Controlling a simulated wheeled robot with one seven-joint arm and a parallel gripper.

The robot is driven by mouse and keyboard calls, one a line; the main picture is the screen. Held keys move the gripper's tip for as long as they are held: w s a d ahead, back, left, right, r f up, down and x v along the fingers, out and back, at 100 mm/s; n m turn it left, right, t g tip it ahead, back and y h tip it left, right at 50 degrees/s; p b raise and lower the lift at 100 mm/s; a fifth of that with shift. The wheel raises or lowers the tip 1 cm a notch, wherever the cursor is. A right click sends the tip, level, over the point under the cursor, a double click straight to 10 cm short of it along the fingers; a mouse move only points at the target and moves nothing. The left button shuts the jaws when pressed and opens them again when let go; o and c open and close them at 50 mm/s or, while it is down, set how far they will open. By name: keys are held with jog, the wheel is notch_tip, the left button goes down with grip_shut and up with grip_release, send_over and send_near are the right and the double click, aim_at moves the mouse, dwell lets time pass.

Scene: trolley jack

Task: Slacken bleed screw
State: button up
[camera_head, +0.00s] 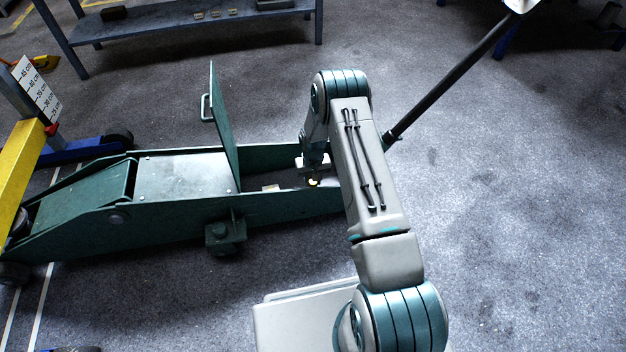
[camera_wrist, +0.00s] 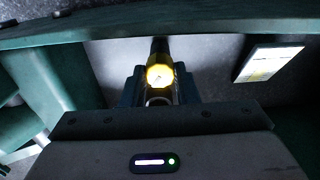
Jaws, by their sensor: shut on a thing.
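The green trolley jack (camera_head: 160,222) stands on the floor with its cover plate (camera_head: 222,125) raised upright. My gripper (camera_head: 314,178) reaches down into the open rear part of the jack's frame. In the wrist view my gripper (camera_wrist: 160,90) has its two fingers on either side of the yellow-headed bleed screw (camera_wrist: 160,75) and is shut on it. A bit of yellow of the screw (camera_head: 313,183) shows below my gripper in the head view. The screw's lower part is hidden, and I cannot tell how far it is turned.
A white label or card (camera_wrist: 268,62) lies inside the frame right of the screw in the wrist view. The jack's dark handle (camera_head: 450,80) slants up to the right. A measuring post with a scale (camera_head: 38,90) stands left. A bench (camera_head: 190,28) is behind. Floor at right is clear.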

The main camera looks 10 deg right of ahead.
jog(key=n, duration=0.5)
jog(key=shift+n, duration=0.3)
jog(key=n, duration=0.5)
jog(key=shift+n, duration=0.4)
jog(key=o, duration=1)
jog(key=shift+f, duration=0.1)
jog(key=shift+c, duration=0.2)
notch_tip(320, 180, up, 14)
jog(key=p, duration=0.5)
